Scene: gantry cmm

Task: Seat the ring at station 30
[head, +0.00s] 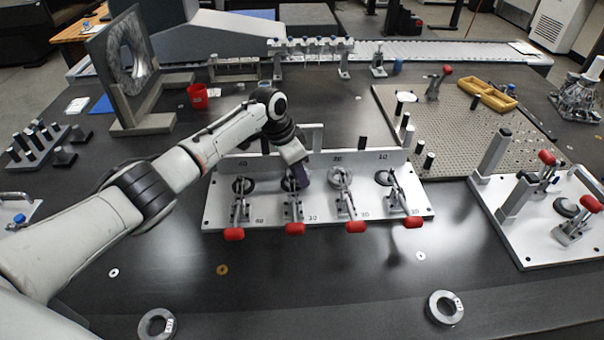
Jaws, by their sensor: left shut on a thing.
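The pale fixture plate (420,212) carries a row of stations marked 40 to 10 from left to right, each with a red-handled clamp. My left gripper (302,180) points down at the second station from the left, station 30, and is shut. What it grips, taken as the ring, is hidden by the fingers, so I cannot tell whether it touches the seat. The station's clamp handle (295,229) lies toward the front. The station to the right holds a silvery round part (340,175). My right gripper is out of view.
Two loose grey rings lie at the table's front, one at left (146,331) and one at right (433,311). A second clamp fixture (530,250) stands at the right. A perforated plate (455,135) lies behind it. The dark table in front of the stations is mostly clear.

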